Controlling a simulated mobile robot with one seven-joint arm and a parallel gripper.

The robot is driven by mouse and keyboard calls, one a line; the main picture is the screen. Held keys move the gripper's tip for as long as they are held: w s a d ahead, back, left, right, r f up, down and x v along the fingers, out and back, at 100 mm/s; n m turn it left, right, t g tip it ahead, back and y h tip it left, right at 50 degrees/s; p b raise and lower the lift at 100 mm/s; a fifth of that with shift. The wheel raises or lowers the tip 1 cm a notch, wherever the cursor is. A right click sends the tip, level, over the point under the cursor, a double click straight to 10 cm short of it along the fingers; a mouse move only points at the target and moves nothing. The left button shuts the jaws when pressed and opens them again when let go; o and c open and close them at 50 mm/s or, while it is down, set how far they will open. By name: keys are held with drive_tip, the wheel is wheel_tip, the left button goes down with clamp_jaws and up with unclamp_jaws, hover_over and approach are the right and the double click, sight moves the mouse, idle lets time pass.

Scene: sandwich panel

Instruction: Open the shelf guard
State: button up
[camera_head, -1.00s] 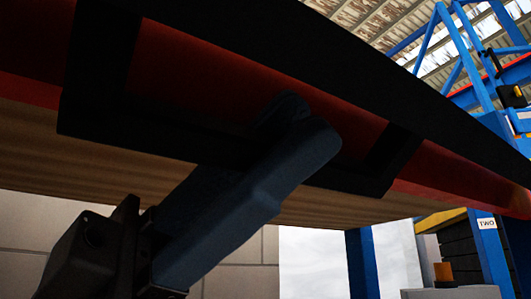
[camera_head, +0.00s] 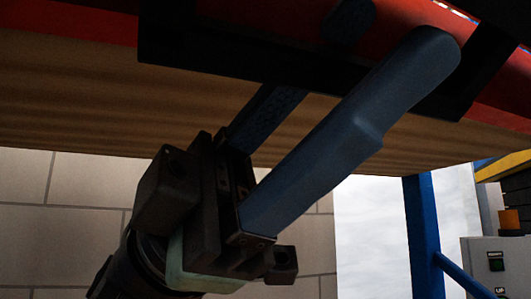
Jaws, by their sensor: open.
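The shelf guard shows as a dark bar (camera_head: 210,56) of a U-shaped black frame, set in front of a red beam, across the top of the head view. My gripper (camera_head: 394,32) reaches up from below with its two blue fingers spread. The near finger crosses in front of the bar. The far finger passes behind it, and its tip shows above, so the bar lies between the fingers. I cannot tell whether either finger touches it. The guard's upper part is dark and cut off by the picture's top edge.
A wooden shelf underside (camera_head: 90,100) runs behind my gripper, below the red beam (camera_head: 60,25). A blue post (camera_head: 420,230) and a grey control box (camera_head: 490,262) stand at the lower right. A tiled wall (camera_head: 60,215) is behind at the lower left.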

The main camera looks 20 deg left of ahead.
drive_tip(key=v, duration=1.3)
